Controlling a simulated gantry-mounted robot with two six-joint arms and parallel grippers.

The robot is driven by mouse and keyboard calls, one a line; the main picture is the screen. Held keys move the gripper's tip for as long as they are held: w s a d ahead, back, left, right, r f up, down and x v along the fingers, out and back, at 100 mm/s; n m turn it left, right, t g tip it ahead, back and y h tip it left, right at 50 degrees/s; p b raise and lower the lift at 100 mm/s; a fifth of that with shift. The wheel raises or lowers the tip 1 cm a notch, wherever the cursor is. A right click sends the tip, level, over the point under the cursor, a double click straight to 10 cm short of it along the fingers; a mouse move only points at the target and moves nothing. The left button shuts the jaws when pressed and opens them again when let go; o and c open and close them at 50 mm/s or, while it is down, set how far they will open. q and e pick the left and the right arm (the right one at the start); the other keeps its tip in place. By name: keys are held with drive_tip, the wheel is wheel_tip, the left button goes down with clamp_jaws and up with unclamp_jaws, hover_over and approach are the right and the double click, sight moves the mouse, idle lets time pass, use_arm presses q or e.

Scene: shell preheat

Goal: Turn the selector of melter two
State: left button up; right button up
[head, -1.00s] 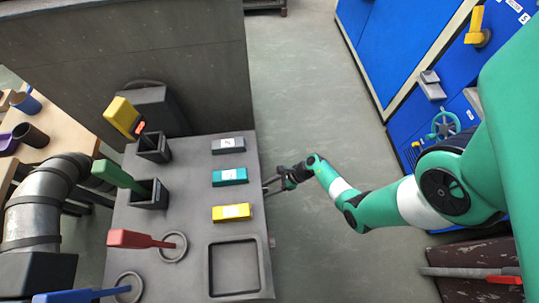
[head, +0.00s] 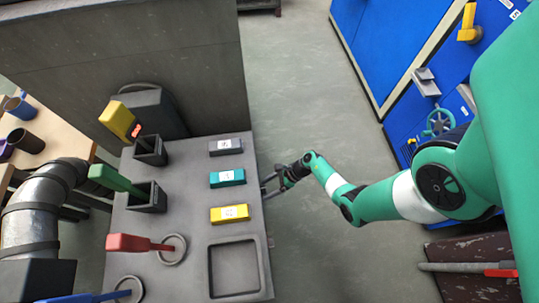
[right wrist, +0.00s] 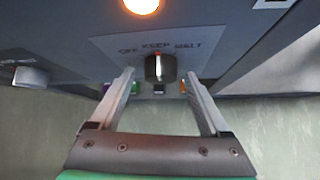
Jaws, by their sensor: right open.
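A dark round selector knob (right wrist: 160,68) with a pale pointer line shows in the right wrist view, on a plate (right wrist: 110,45) lettered OFF, KEEP, MELT. Its pointer stands near the middle word, KEEP. My right gripper (right wrist: 157,84) is open, with one finger on each side of the knob; I cannot tell whether they touch it. In the head view my right gripper (head: 268,187) is at the right side of the grey bench (head: 195,215), and the knob is hidden there. I cannot read a melter number. My left gripper is not in view.
A lit orange lamp (right wrist: 142,4) is above the plate. Another pale knob (right wrist: 30,77) is to the left. On the bench are a grey block (head: 225,146), a teal block (head: 228,178), a yellow block (head: 230,213) and an empty recess (head: 234,268).

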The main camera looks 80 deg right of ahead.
drive_tip(key=p+v, duration=0.5)
drive_tip(key=v, duration=0.6)
drive_tip(key=shift+r, duration=0.2)
drive_tip(key=shift+s+d, duration=0.1)
